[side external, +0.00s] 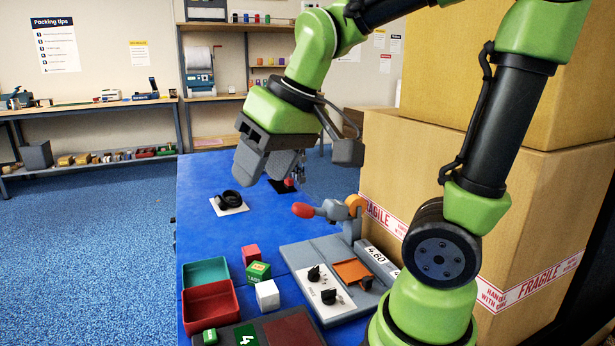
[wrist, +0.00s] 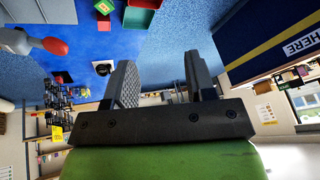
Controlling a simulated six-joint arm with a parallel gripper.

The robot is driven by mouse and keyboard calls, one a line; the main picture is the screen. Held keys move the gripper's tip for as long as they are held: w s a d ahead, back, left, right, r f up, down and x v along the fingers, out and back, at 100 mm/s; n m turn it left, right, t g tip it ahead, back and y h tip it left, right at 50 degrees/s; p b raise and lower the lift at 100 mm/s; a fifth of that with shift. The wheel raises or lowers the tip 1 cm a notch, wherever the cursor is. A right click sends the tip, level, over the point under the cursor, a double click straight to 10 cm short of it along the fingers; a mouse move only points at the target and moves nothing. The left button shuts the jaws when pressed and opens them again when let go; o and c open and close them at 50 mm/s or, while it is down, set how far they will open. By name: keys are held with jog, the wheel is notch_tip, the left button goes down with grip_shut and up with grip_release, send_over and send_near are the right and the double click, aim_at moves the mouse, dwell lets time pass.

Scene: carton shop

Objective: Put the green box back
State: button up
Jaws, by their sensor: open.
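A green box (side external: 258,271), a cube with pale markings, sits on the blue table among other cubes. A teal-green open bin (side external: 206,272) stands to its left, touching or close to a red open bin (side external: 211,304). The teal-green bin also shows at the top of the wrist view (wrist: 137,18). My gripper (side external: 270,168) is open, raised above the far part of the table, well away from the green box. In the wrist view its two fingers (wrist: 162,85) are apart with nothing between them.
A red cube (side external: 251,254) and a white cube (side external: 267,294) flank the green box. A red-tipped lever clamp (side external: 322,210) and tall cartons (side external: 450,185) stand to the right. A black ring on a white card (side external: 229,202) lies farther back. The blue table between is clear.

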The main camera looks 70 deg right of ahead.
jog(key=s+a+m+t+y, duration=0.1)
jog(key=s+a+t, duration=0.1)
jog(key=s, duration=0.5)
jog(key=shift+s+a+r, duration=0.2)
jog(key=shift+a+r, duration=0.1)
jog(key=shift+a, duration=0.45)
